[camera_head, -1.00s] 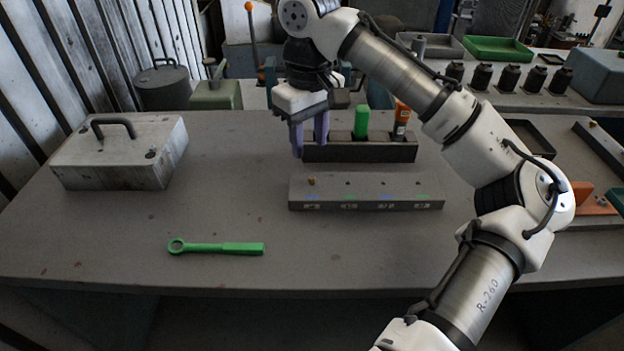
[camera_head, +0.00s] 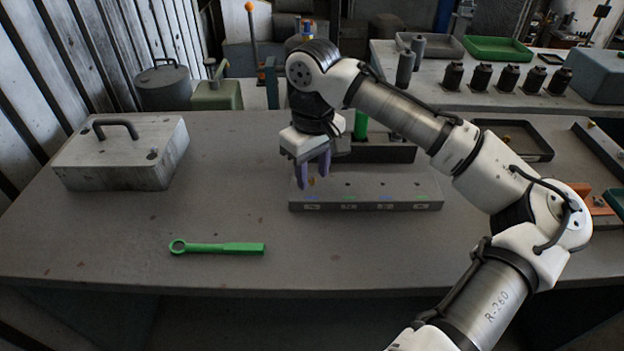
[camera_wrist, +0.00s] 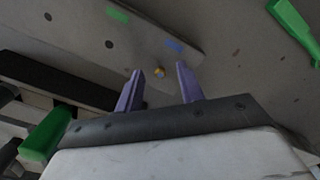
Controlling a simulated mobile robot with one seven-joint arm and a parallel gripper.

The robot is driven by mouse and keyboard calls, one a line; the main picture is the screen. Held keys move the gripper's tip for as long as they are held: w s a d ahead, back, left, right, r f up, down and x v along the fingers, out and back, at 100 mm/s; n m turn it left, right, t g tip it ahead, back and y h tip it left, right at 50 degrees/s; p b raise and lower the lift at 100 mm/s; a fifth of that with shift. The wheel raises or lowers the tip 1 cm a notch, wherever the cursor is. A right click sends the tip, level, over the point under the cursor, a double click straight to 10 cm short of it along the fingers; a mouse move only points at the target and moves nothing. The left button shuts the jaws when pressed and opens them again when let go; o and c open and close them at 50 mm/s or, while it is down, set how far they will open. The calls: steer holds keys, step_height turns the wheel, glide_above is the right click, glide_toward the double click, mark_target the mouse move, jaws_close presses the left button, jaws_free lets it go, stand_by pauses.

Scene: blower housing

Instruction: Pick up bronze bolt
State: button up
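A small bronze-coloured bolt (camera_head: 311,182) stands at the left end of the grey block with holes (camera_head: 366,192), above a blue mark. My gripper (camera_head: 312,176) points down over that end, its purple fingers spread apart. In the wrist view the bolt (camera_wrist: 160,71) appears in the gap between the two fingertips (camera_wrist: 160,77), with space on both sides. The fingers do not visibly touch it. The exact height of the fingertips above the block is hard to tell.
A dark rack (camera_head: 385,153) with a green-handled tool (camera_head: 361,126) stands just behind the block. A green wrench (camera_head: 218,248) lies at front left and a grey box with a handle (camera_head: 120,155) at back left. A dark tray (camera_head: 537,150) is at right. The front middle is clear.

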steer(key=shift+f, duration=0.25)
stand_by(0.4)
steer(key=c, duration=0.8)
